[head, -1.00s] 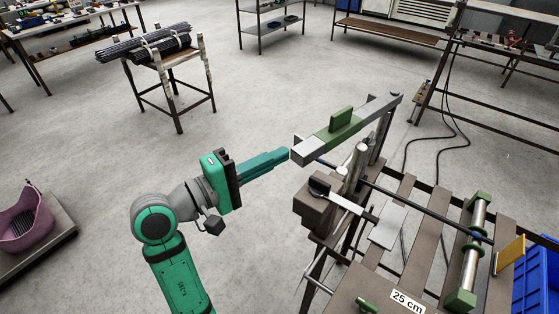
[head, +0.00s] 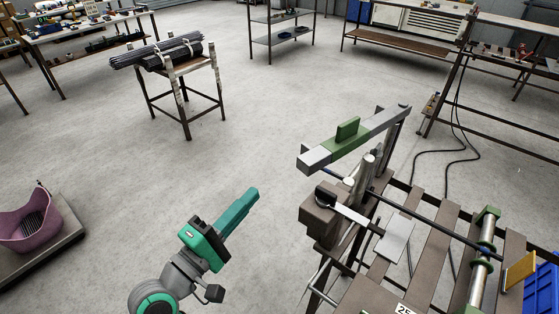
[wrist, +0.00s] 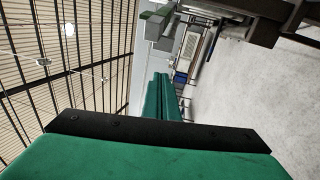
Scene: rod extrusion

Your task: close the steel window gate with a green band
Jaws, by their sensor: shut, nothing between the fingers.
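The steel window gate is a pale grey bar (head: 380,122) with a green band (head: 345,140) and a green upright tab on it. It lies level above the left end of the slatted bench, its far end by a steel post. Its near end points left, over the brown block and black knob. My gripper (head: 254,192) is shut and empty, left of and below the gate's near end, with a clear gap. In the wrist view, my closed teal fingers (wrist: 160,80) point ahead, and a grey and green piece, likely the gate (wrist: 160,28), shows above them.
The slatted bench (head: 436,253) with rollers and rods stands right. A brown block (head: 322,218) with a black knob sits below the gate. A rod stand (head: 180,70) is at back left, a pink basket (head: 30,225) at far left. Floor between is clear.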

